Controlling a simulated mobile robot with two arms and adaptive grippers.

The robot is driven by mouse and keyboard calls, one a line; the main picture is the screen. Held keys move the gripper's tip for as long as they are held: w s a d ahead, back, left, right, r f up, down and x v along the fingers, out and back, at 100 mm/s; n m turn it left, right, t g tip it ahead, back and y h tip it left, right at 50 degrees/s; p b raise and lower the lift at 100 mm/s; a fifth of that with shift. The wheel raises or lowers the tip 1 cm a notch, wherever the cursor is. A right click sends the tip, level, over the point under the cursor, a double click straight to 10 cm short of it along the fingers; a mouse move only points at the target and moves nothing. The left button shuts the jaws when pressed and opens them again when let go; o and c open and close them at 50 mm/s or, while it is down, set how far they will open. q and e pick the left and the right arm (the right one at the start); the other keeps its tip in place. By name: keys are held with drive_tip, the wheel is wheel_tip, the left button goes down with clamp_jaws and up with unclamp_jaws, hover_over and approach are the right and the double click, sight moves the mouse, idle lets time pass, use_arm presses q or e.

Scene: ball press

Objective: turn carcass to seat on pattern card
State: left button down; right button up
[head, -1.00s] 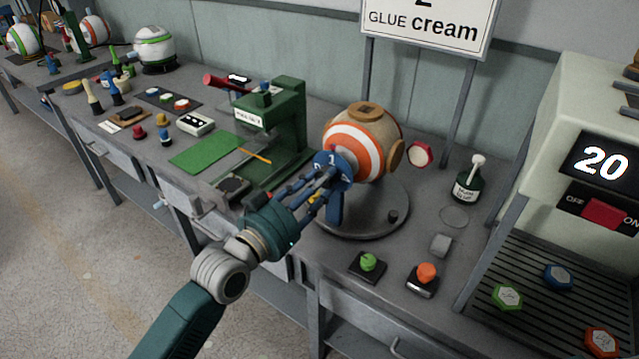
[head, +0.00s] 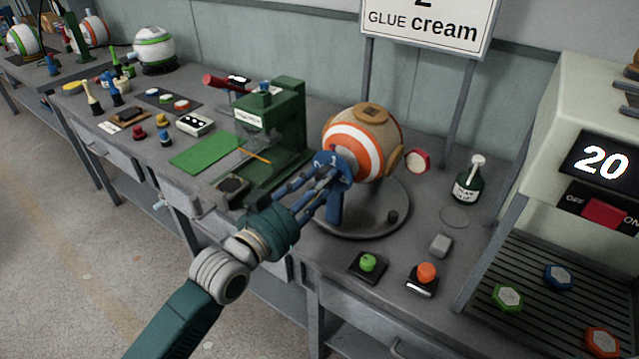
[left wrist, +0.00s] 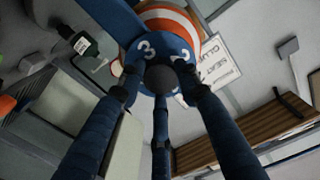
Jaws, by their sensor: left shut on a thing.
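The carcass (head: 392,131) is a tan ball with orange and white ring panels and tan square and round patches. It sits above a round grey turntable plate (head: 383,212) on the bench. A blue numbered piece (head: 346,166) is at its front left side; it also shows in the left wrist view (left wrist: 168,42) with numerals on it. My left gripper (head: 330,178) is shut on this blue piece, its fingers around its rim. Part of the orange and white ring (left wrist: 186,18) shows behind it. I cannot make out a pattern card for sure. My right gripper is not in view.
A green press (head: 275,125) stands left of the ball. A green button (head: 368,262), an orange button (head: 427,272) and a grey block (head: 441,245) lie in front. A glue bottle (head: 467,182) and a machine reading 20 (head: 602,163) are at right.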

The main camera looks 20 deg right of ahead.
use_arm(q)
drive_tip(key=shift+w+a+f+m+p, duration=0.15)
drive_tip(key=shift+m+p, duration=0.5)
drive_tip(key=shift+m, duration=3.25)
drive_tip(key=shift+a+f+m+p, duration=0.1)
drive_tip(key=shift+m+p, duration=0.5)
drive_tip(key=shift+m, duration=3.3)
drive_tip(key=c, duration=1.2)
unclamp_jaws()
drive_tip(key=shift+r, duration=0.15)
